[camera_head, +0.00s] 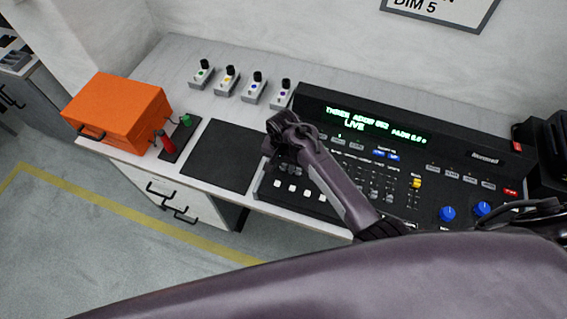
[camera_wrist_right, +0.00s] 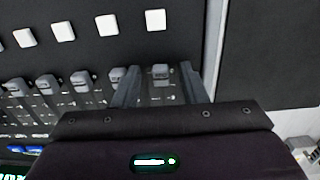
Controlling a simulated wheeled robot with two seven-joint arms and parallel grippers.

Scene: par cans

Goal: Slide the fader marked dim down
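The black lighting console (camera_head: 465,158) stands on the desk with a row of grey faders. In the right wrist view, the end fader cap (camera_wrist_right: 160,72) sits between the two fingers of my right gripper (camera_wrist_right: 158,80), with a gap visible on each side. The fingers look open around this cap and not closed on it. A neighbouring fader cap (camera_wrist_right: 118,75) is just outside the left finger. In the head view my right gripper (camera_head: 271,148) is over the console's left end and its arm hides part of the faders. I cannot read the fader labels. My left gripper is not in view.
White buttons (camera_wrist_right: 107,25) line up beside the faders. A dark mat (camera_head: 215,155) lies left of the console, with an orange case (camera_head: 118,110) and a red-handled device (camera_head: 166,141) beyond. Small knob boxes (camera_head: 255,90) stand behind. A wall sign (camera_head: 440,10) reads "DIM 5".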

